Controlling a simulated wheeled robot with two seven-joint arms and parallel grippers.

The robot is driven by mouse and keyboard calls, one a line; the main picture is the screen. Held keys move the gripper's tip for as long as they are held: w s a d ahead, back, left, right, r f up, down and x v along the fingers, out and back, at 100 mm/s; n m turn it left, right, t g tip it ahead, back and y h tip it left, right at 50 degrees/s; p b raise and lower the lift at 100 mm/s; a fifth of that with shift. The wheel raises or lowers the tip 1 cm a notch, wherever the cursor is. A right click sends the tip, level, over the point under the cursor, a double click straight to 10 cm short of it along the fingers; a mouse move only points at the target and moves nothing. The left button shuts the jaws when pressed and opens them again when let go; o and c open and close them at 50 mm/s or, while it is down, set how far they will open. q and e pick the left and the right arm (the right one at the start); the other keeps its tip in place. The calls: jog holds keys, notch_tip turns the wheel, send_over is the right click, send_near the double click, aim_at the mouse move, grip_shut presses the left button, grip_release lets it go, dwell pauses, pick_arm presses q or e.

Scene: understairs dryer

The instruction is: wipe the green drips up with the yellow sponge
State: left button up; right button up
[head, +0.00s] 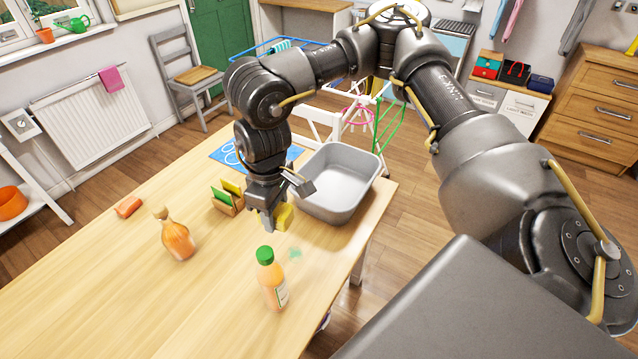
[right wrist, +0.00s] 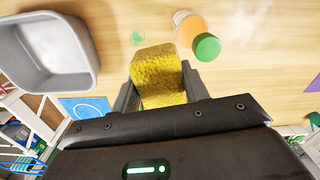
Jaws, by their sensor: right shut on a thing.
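My right gripper (head: 272,220) is shut on the yellow sponge (head: 284,216) above the wooden table, between the card holder and the grey basin. The sponge (right wrist: 158,75) fills the space between the fingers in the right wrist view. A faint pale green drip (head: 295,253) lies on the table a little nearer than the sponge, beside the orange bottle. It also shows in the right wrist view (right wrist: 137,37), just beyond the sponge's end. I see only this one patch clearly. Whether the sponge touches the table I cannot tell. My left gripper is not in view.
An orange bottle with a green cap (head: 273,282) stands close to the drip. A grey basin (head: 350,203) is at the table's right edge. A wooden holder (head: 226,208), a stoppered bottle (head: 178,243) and an orange block (head: 128,207) stand left. The near-left tabletop is clear.

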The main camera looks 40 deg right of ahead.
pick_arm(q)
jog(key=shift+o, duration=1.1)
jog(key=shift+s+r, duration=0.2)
pick_arm(e)
jog(key=shift+w+a+n, duration=0.3)
jog(key=shift+w, duration=0.05)
pick_arm(q)
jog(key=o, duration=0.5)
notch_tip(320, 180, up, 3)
jog(key=p, duration=0.3)
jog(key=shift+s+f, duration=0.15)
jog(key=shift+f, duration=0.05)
pick_arm(e)
jog(key=w+f+n+p, duration=0.2)
jog(key=w+f+n, duration=0.45)
jog(key=w, duration=0.25)
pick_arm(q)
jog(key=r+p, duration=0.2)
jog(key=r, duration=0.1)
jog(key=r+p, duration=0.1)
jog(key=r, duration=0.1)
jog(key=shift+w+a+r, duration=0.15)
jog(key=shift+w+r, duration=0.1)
pick_arm(e)
jog(key=s+d+f+n, duration=0.3)
jog(key=d+f+n, duration=0.5)
jog(key=d+f, duration=0.2)
notch_tip(320, 180, down, 2)
jog(key=shift+d+f, duration=0.1)
jog(key=shift+d, duration=0.3)
